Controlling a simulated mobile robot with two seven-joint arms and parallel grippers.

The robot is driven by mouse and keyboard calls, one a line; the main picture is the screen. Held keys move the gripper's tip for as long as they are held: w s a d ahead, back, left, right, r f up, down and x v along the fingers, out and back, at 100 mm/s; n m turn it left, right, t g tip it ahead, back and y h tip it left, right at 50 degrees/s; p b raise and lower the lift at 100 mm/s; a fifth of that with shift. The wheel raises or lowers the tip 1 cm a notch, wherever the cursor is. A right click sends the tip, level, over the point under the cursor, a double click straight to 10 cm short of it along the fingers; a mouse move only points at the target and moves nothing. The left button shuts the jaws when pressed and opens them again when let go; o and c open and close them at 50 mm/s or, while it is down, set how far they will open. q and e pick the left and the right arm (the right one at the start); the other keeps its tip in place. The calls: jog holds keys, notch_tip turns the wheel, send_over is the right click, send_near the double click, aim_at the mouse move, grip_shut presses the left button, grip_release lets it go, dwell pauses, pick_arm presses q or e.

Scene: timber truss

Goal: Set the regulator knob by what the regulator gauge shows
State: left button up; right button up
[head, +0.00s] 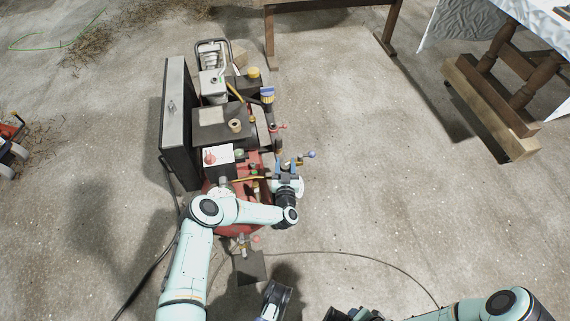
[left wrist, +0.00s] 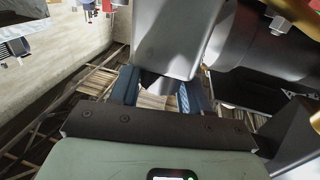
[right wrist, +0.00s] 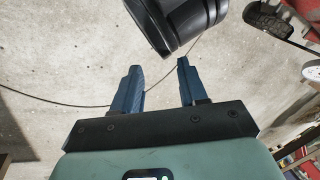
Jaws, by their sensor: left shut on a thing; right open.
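The red compressor machine (head: 250,165) stands on the floor in the middle of the head view. My left gripper (head: 287,167) is at its right side, among small fittings. In the left wrist view its blue fingers are shut on a small dark grey piece (left wrist: 158,84) under a large grey block; this seems to be the regulator knob, mostly hidden. I cannot make out the regulator gauge face or its reading in any view. My right gripper (right wrist: 158,66) is open and empty in the right wrist view, above bare floor.
Valves with a red ball (head: 284,127) and a purple ball (head: 311,154) stick out near my left gripper. A dark cable (head: 350,254) crosses the floor. A wooden trestle (head: 490,105) stands at upper right.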

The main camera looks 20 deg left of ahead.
pick_arm(q)
jog(key=shift+d+r+n+g+y, duration=0.1)
jog(key=shift+d+n+g+y, duration=0.05)
jog(key=shift+n+g+y, duration=0.75)
jog(key=shift+n+y, duration=0.2)
jog(key=shift+y, duration=0.4)
jog(key=shift+n+g+y+b, duration=0.55)
jog(key=shift+n+g+y, duration=0.65)
jog(key=shift+g+y, duration=0.15)
pick_arm(e)
jog(key=shift+w+d+f, duration=0.3)
jog(key=shift+w+f, duration=0.15)
jog(key=shift+w, duration=0.15)
pick_arm(q)
jog(key=o, duration=0.9)
jog(key=shift+o, duration=0.2)
